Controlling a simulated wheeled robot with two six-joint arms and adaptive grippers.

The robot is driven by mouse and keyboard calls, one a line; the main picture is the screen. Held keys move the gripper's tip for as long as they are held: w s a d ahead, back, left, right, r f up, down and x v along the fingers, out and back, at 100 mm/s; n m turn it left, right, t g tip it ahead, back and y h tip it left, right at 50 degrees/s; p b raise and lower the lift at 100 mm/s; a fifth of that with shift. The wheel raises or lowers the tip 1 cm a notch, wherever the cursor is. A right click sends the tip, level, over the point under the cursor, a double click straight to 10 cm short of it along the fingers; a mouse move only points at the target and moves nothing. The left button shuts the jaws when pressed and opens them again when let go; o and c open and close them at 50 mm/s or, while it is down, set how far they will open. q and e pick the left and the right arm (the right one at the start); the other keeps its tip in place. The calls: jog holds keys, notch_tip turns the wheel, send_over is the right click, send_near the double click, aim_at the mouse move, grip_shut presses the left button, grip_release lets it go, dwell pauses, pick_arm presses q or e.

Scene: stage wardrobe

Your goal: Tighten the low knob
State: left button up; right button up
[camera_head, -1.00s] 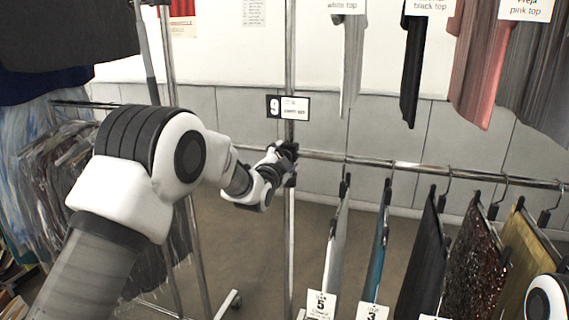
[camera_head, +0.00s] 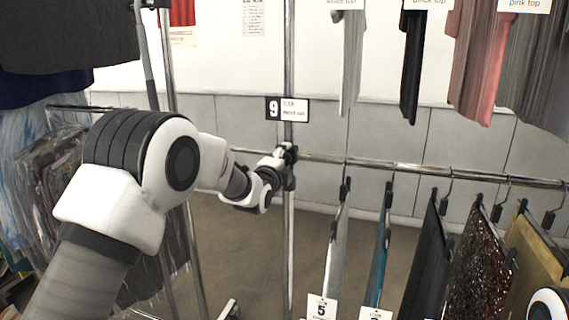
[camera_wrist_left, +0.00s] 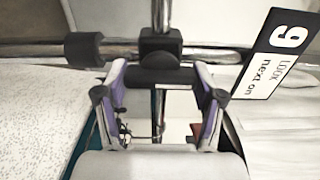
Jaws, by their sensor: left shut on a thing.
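A dark knob (camera_wrist_left: 160,76) sits at the joint where the upright post (camera_head: 289,230) meets the horizontal rail. In the left wrist view the knob lies between the two fingertips of my left gripper (camera_wrist_left: 160,82), which is shut on it. In the head view my left gripper (camera_head: 284,160) is at the post at rail height, and the knob is hidden behind it. My right gripper is not in view; only a piece of my right arm shows at the bottom right.
A sign with a 9 (camera_head: 287,109) hangs on the post just above the gripper. Several garments hang from the rail (camera_head: 400,166) to the right, including a teal one (camera_head: 379,255). Tops hang above. Bagged clothes (camera_head: 45,190) stand at the left.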

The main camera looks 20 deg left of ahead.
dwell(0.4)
pick_arm(q)
jog(key=o, duration=1.2)
jog(key=shift+c, duration=0.2)
jog(key=s, duration=1.2)
jog(key=shift+a, duration=0.2)
